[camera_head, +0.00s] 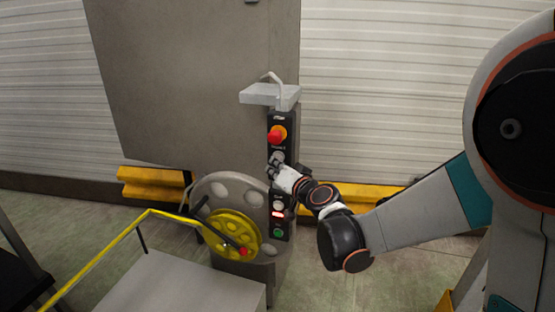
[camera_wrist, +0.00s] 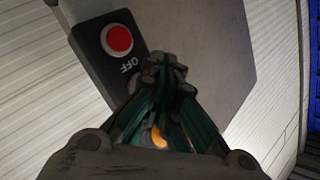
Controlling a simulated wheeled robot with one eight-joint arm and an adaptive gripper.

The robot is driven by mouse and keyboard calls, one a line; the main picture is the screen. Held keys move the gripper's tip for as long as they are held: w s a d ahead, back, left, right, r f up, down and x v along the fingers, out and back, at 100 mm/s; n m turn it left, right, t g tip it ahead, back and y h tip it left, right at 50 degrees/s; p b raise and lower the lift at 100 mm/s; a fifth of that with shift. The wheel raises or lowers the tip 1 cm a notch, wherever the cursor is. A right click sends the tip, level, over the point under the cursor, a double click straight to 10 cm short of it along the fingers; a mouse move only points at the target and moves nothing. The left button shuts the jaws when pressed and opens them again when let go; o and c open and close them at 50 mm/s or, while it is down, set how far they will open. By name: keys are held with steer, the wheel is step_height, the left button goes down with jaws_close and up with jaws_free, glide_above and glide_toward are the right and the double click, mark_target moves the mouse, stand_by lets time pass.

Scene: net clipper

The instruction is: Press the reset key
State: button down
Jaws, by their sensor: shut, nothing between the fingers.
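A black upright control panel (camera_head: 271,190) stands on the machine at the centre of the head view. I cannot read which is the reset key. My gripper (camera_head: 272,168) is shut and empty, at the panel just below the grey control; contact cannot be told. In the wrist view my fingertips (camera_wrist: 168,68) hide part of the panel beside a red button (camera_wrist: 118,39) marked OFF.
A grey metal cabinet (camera_head: 195,80) rises behind the panel, with a small grey ledge (camera_head: 262,95) above it. A yellow handwheel (camera_head: 230,235) and a yellow rail (camera_head: 95,258) are at lower left. Yellow barriers (camera_head: 365,192) line the wall. A grey box (camera_head: 165,290) stands in front.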

steer(key=shift+w+d, duration=0.15)
steer(key=shift+w, duration=0.25)
stand_by(0.7)
steer(key=shift+s, duration=0.1)
steer(key=shift+s+a, duration=0.3)
steer(key=shift+s, duration=0.35)
steer(key=shift+s, duration=0.1)
steer(key=s, duration=0.1)
steer(key=s+a, duration=0.1)
steer(key=s, duration=0.2)
steer(key=shift+s+a+b, duration=0.3)
steer(key=shift+a, duration=0.05)
steer(key=shift+r, duration=0.1)
stand_by(0.6)
